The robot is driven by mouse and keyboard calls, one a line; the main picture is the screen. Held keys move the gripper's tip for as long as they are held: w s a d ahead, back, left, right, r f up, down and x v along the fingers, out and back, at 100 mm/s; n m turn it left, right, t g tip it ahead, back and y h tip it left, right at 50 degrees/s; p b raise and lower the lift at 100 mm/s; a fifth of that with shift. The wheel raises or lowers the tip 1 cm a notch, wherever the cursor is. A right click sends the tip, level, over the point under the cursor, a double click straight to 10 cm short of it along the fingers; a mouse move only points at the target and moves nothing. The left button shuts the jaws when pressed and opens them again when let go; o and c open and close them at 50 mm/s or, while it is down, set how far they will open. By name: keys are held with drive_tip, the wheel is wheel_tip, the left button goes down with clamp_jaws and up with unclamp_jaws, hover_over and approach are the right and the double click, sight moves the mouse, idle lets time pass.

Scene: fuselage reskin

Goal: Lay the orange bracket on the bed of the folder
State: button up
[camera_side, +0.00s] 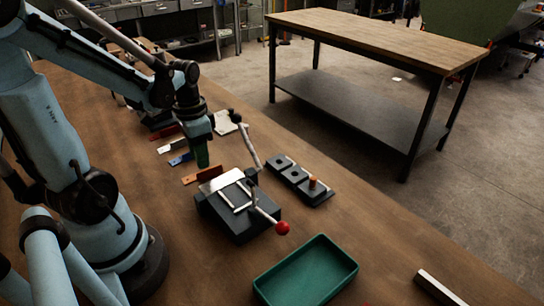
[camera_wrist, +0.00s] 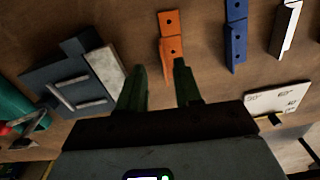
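The orange bracket (camera_side: 205,174) lies on the wooden bench beside the folder. In the wrist view the bracket (camera_wrist: 170,32) has two holes and a bend across it. In the side view my gripper (camera_side: 202,164) points down just above the bracket. The folder (camera_side: 240,222) is a dark block with a pale plate, two light bars on top and a red-knobbed lever. In the wrist view the folder (camera_wrist: 58,76) is at left.
A blue bracket (camera_wrist: 236,38) and a white one (camera_wrist: 286,27) lie right of the orange one. A white card (camera_wrist: 278,99) is at right. A dark block with an orange peg (camera_side: 313,184) stands beyond the folder. A green tray (camera_side: 307,272) is in front.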

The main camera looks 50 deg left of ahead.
sight(208, 170)
drive_tip(key=shift+a+f, duration=0.15)
drive_tip(key=shift+f, duration=2.1)
clamp_jaws()
